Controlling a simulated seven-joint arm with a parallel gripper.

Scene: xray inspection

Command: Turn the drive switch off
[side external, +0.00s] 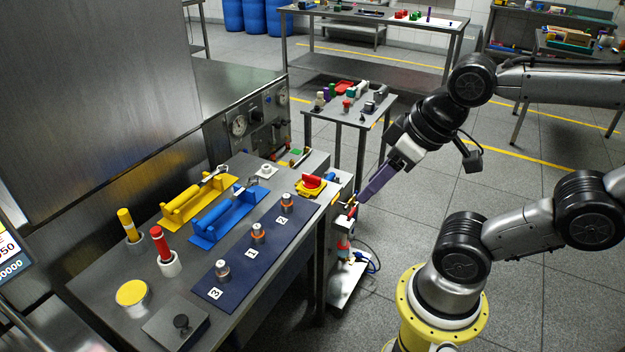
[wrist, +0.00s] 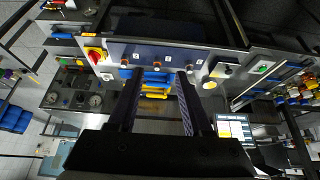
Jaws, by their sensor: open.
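A red rotary switch on a yellow plate (side external: 309,185) sits at the right end of the steel bench. I take it for the drive switch, but no label is readable. It also shows in the wrist view, left of the fingers (wrist: 95,55). Its exact knob angle is too small to tell. My gripper (side external: 358,202) points down and left, just off the bench's right end and to the right of the switch, apart from it. In the wrist view my gripper (wrist: 158,75) has its two dark fingers spread, with nothing held between them.
A dark blue mat (side external: 237,273) with numbered spots and metal knobs lies along the bench front. Yellow (side external: 193,197) and blue (side external: 222,215) holders stand behind it. Below my fingertips is a red and white fixture (side external: 343,243). A gauge panel (side external: 240,125) stands at the back.

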